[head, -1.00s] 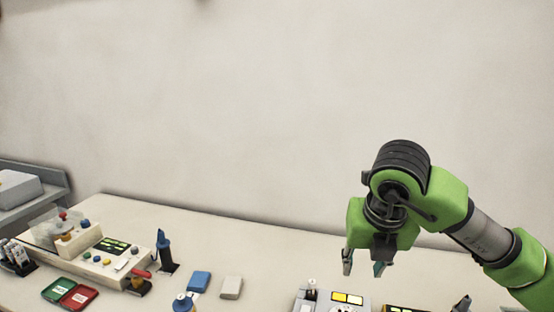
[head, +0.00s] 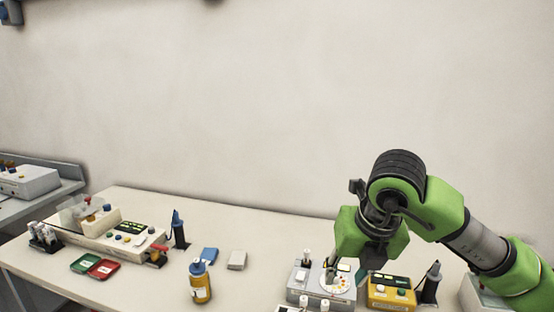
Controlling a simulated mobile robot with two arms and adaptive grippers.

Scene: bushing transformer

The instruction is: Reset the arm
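My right arm comes in from the right edge in the head view, green with black joints. Its gripper (head: 352,268) points down over the right part of the table, above or in front of a grey device with a round white dial. The fingers are largely lost against the devices behind them, so I cannot tell whether they are apart or hold anything. My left arm and gripper are not in view.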

